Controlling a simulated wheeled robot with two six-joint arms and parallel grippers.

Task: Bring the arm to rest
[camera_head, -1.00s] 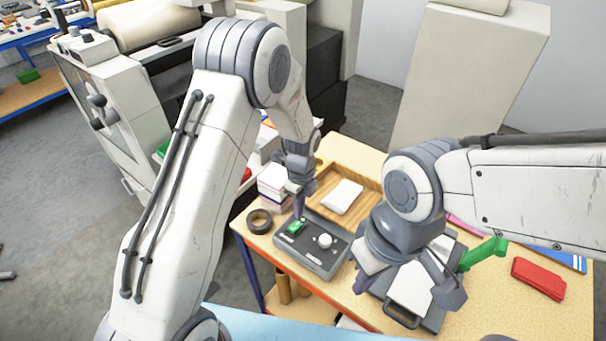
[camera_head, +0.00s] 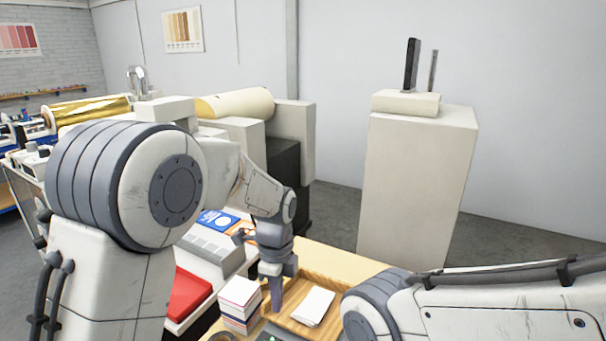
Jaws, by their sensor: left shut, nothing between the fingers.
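My left arm comes in from the left, and its gripper (camera_head: 273,296) points down with its fingers shut and empty. The gripper shows between a stack of cards (camera_head: 240,305) on its left and a wooden tray (camera_head: 345,283) on its right. I cannot tell its exact height above the table. My right arm (camera_head: 500,305) reaches in at the lower right. Its gripper is below the frame and hidden from me.
White cards (camera_head: 313,307) lie in the wooden tray. A red item (camera_head: 188,294) and a blue booklet (camera_head: 216,219) lie on a machine at left. A tall beige cabinet (camera_head: 415,185) stands behind the table. Open floor shows at right.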

